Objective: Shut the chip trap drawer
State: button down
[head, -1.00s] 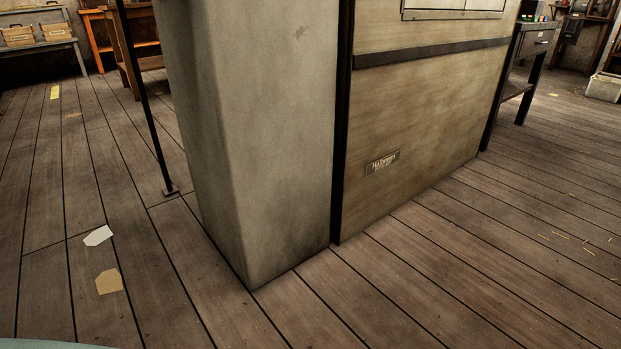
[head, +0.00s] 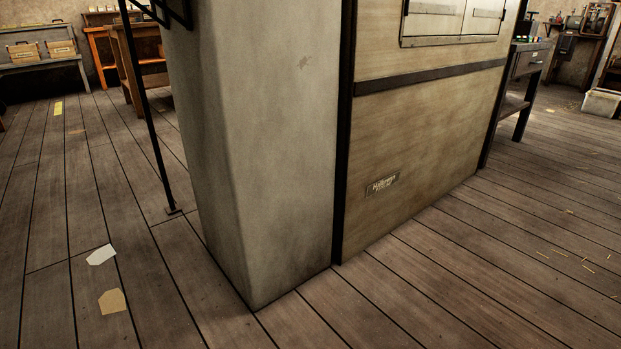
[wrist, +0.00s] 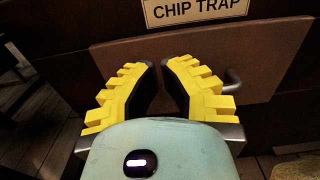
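In the wrist view the chip trap drawer (wrist: 122,55) shows as a brown front panel across the picture. A cream label (wrist: 196,10) reading "CHIP TRAP" sits above it on a dark face. A grey handle (wrist: 233,82) shows at the right of the panel; the rest of it is hidden behind my fingers. My gripper (wrist: 160,65) is in front of the panel, its yellow fingertips close together with nothing seen between them. Contact with the panel cannot be told, nor how far the drawer stands out. The head view shows neither drawer nor gripper.
A grey column (head: 262,150) and a beige machine panel (head: 430,150) fill the head view's middle. A thin black post (head: 152,130) stands left of them. A dark side table (head: 525,65) is at the right. Plank floor is open on both sides, with paper scraps (head: 102,254).

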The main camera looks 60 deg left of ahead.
jog(key=a+p, duration=0.2)
jog(key=a, duration=0.6)
jog(key=shift+r, duration=0.2)
